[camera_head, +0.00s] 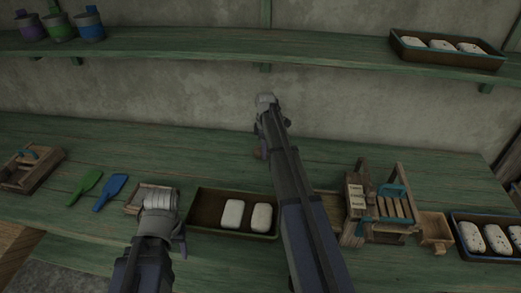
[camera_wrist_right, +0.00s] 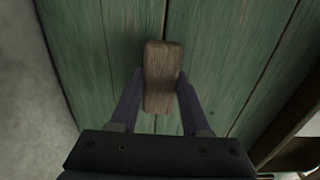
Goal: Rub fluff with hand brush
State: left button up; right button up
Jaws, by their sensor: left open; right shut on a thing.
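My right gripper (camera_wrist_right: 159,88) is shut on a brown wooden block, which looks like the back of the hand brush (camera_wrist_right: 159,65). Its bristles are hidden below. In the head view a bit of the brush (camera_head: 258,153) shows beside my right arm, over the bench near the wall. My left gripper (camera_head: 178,240) is open and empty at the front, left of the middle tray. White speckled oblong pieces (camera_head: 232,213) lie in the dark middle tray (camera_head: 203,196). I cannot tell whether they are the fluff, and no loose fluff shows under the brush.
The green bench (camera_head: 110,140) is clear at the back left. A green paddle (camera_head: 84,187) and a blue paddle (camera_head: 109,192) lie left. A small box (camera_head: 146,190) is by my left gripper. A wooden rack (camera_head: 385,205) and blue-rimmed tray (camera_head: 488,214) stand right. A shelf (camera_head: 200,42) runs above.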

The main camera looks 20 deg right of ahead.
jog(key=shift+s+d, duration=0.5)
jog(key=shift+d, duration=0.3)
jog(key=shift+r, duration=0.2)
notch_tip(320, 180, up, 6)
jog(key=p, duration=0.6)
jog(key=shift+f, duration=0.1)
notch_tip(320, 180, up, 3)
jog(key=p, duration=0.3)
